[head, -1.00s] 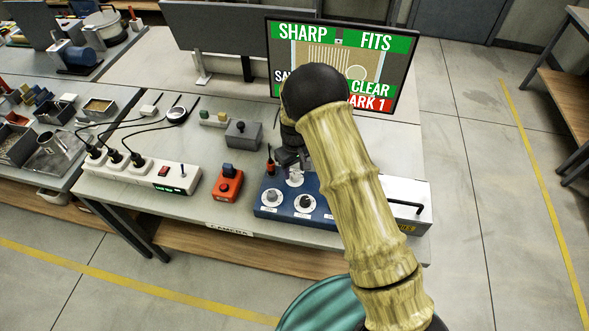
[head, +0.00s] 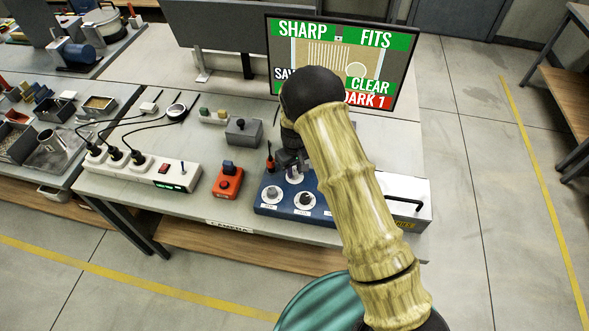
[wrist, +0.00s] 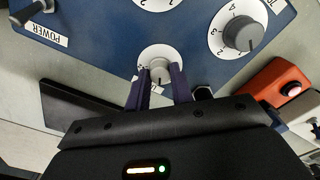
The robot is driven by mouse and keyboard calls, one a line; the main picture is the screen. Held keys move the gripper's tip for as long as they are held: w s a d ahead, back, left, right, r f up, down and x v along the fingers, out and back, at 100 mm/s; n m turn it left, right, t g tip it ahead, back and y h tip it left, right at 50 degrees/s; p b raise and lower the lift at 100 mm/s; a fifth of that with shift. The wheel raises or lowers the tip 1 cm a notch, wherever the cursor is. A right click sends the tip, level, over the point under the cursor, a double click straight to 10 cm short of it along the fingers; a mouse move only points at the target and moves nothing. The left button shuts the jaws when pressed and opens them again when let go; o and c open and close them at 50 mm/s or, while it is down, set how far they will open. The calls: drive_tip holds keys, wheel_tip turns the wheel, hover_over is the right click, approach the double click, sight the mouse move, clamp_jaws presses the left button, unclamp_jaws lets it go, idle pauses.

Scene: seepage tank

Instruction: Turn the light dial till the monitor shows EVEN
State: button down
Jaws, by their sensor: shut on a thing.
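The monitor (head: 399,75) at the back shows SHARP, FITS and CLEAR on green and DARK 1 on red. My arm covers part of its lower left. The blue control box (head: 262,207) carries several dials. My gripper (wrist: 159,77) is shut on the small pale dial (wrist: 158,54) at the rear of the box, with a finger on each side. This dial also shows in the head view (head: 294,178), below my gripper. Its label is mostly hidden, so I cannot read its name.
Two other dials, front left (head: 270,194) and front right (head: 305,200), sit close by. A black-handled POWER switch (wrist: 30,12) is on the same box. An orange box (head: 228,183) stands to the left, beside a white power strip (head: 145,170).

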sight(294, 172)
drive_tip(key=m+b, duration=0.1)
drive_tip(key=m, duration=0.2)
drive_tip(key=shift+f+b, duration=0.1)
drive_tip(key=shift+b, duration=0.25)
drive_tip(key=shift+m, duration=0.9)
drive_tip(key=c, duration=1.2)
unclamp_jaws()
wheel_tip(294, 172, up, 18)
drive_tip(key=b, duration=0.4)
drive_tip(key=shift+f, duration=0.15)
